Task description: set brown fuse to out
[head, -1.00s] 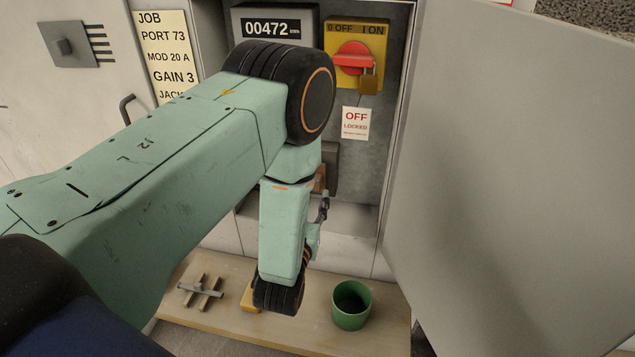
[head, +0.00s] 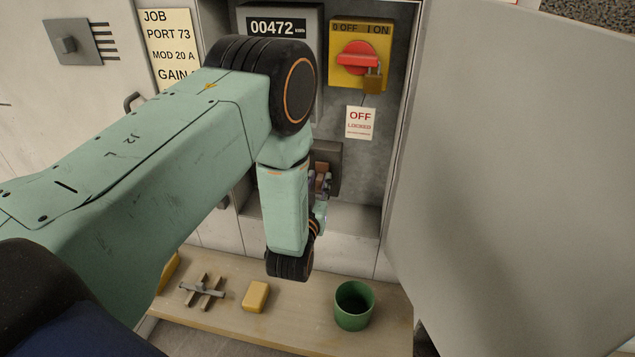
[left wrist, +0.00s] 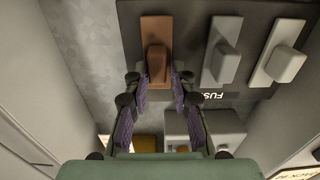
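The brown fuse (left wrist: 157,60) is seated in a dark panel (left wrist: 195,20) in the left wrist view, with a raised grip on its front. In the head view the brown fuse (head: 323,168) shows partly, behind my left arm. My left gripper (left wrist: 160,82) is open, with one purple-padded finger on each side of the fuse's grip near its lower end. A small gap seems to show on both sides. In the head view the left gripper (head: 316,186) is mostly hidden by its own wrist. My right gripper is in neither view.
Two pale fuses (left wrist: 222,62) (left wrist: 285,65) sit beside the brown one. A red switch (head: 357,58) with padlock (head: 373,84) and an OFF tag (head: 361,123) are above. An open door (head: 510,180) bounds the right. A shelf (head: 225,318) holds a green cup (head: 354,306) and yellow block (head: 256,296).

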